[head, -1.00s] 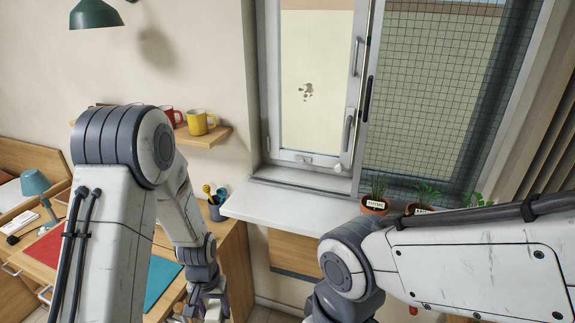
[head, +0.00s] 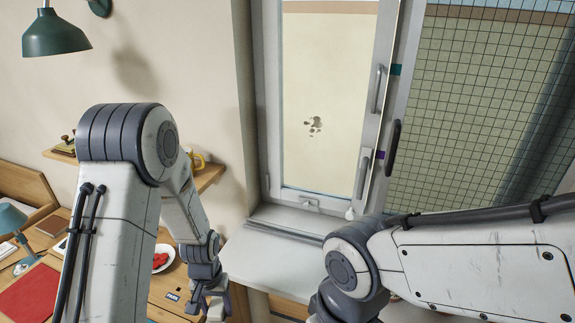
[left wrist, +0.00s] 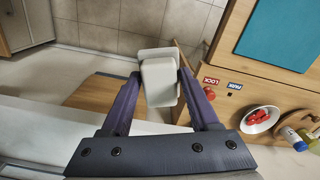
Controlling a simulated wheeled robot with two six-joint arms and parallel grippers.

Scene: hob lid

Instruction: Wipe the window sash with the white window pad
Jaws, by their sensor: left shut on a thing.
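The window sash (head: 330,75) has a pale frame and a large pane, and looks shut in the head view. A dark blotchy smudge (head: 313,126) shows on its pane. My left gripper (head: 208,303) is low at the bottom of the head view, left of the sill and well below the sash. In the left wrist view my left gripper (left wrist: 158,78) is shut on the white window pad (left wrist: 160,86), held between both fingers in the air. The pad cannot be made out in the head view. My right forearm shows, but its gripper is out of view.
A white sill (head: 265,262) juts out below the window. A wooden desk (head: 160,285) with a plate (head: 162,258) of red things stands left. A wall shelf (head: 208,176) and green lamp (head: 55,35) are on the left wall. A mesh screen (head: 480,110) fills the right opening.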

